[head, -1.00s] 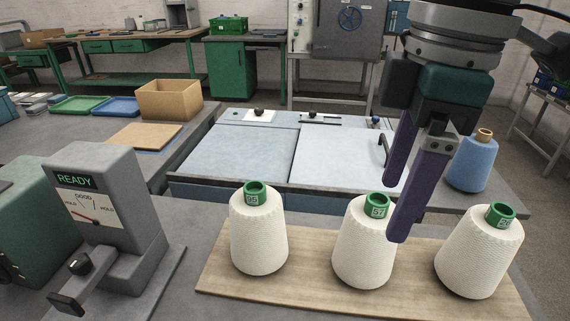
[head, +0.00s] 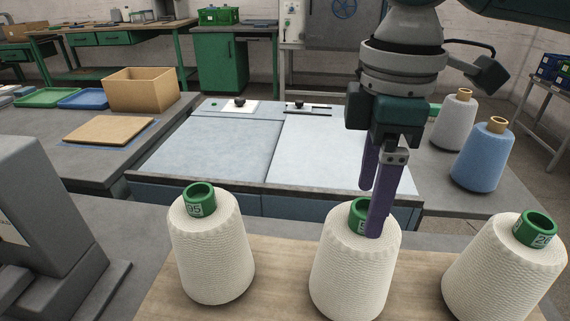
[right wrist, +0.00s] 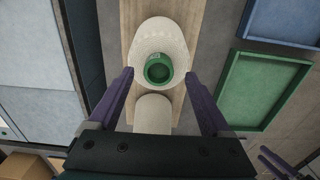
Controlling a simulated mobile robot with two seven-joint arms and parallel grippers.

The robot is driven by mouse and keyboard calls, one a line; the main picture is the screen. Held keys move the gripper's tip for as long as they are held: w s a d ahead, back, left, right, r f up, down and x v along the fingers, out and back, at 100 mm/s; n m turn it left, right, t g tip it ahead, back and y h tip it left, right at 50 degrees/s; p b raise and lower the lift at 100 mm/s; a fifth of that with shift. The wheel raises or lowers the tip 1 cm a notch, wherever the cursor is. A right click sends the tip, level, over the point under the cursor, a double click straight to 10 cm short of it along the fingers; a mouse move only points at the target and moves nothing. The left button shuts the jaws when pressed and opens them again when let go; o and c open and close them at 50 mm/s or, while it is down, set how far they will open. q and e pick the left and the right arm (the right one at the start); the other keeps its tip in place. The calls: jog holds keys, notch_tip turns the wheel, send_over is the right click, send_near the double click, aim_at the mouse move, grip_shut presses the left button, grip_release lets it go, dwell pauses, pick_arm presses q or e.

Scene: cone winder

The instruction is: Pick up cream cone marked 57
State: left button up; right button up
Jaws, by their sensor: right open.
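Three cream cones with green tops stand in a row in the head view. The middle cone (head: 350,275) has a label partly hidden by a finger; only a 5 shows. The left cone (head: 211,255) reads 95; the right cone (head: 505,268) seems to read 25 or 29. My right gripper (head: 371,212) is open, pointing down at the middle cone's top, one finger in front of it. In the right wrist view the green top (right wrist: 158,68) lies between the spread fingertips, apparently untouched. Purple finger-like parts at that view's lower right may be my left gripper; its state is unclear.
The cones stand on a wooden board (head: 265,285). A blue cone (head: 482,158) and a grey cone (head: 455,122) stand behind at right. A grey gauge stand (head: 45,225) is at left. Pale flat panels (head: 225,150) and a cardboard box (head: 140,90) lie beyond.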

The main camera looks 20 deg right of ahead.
jog(key=shift+d+f, duration=0.1)
jog(key=shift+f, duration=0.75)
jog(key=shift+c, duration=0.4)
grip_shut()
